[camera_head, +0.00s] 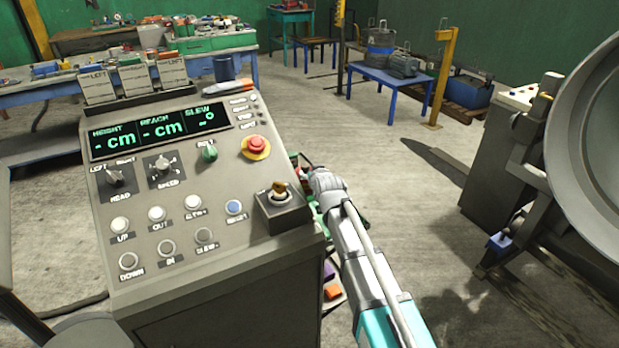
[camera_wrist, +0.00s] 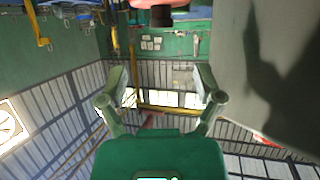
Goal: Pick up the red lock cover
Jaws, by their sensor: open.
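I cannot make out the red lock cover for certain in either view. In the head view, an orange-red block (camera_head: 333,291) lies low beside the console's right side, with a purple piece (camera_head: 328,271) near it. My gripper (camera_head: 304,166) is at the console's upper right edge, and its fingers are mostly hidden. In the wrist view my gripper (camera_wrist: 160,85) has its two fingers spread wide, with nothing held between them. A small red shape (camera_wrist: 152,121) shows between them beyond, and a reddish form (camera_wrist: 158,3) is cut off at the top.
The grey console (camera_head: 150,280) carries a red stop button (camera_head: 257,145) and a small key box (camera_head: 281,208) close to my arm. A large round metal drum (camera_head: 600,130) stands at right. A blue table (camera_head: 388,80) is farther back. Floor between is mostly clear.

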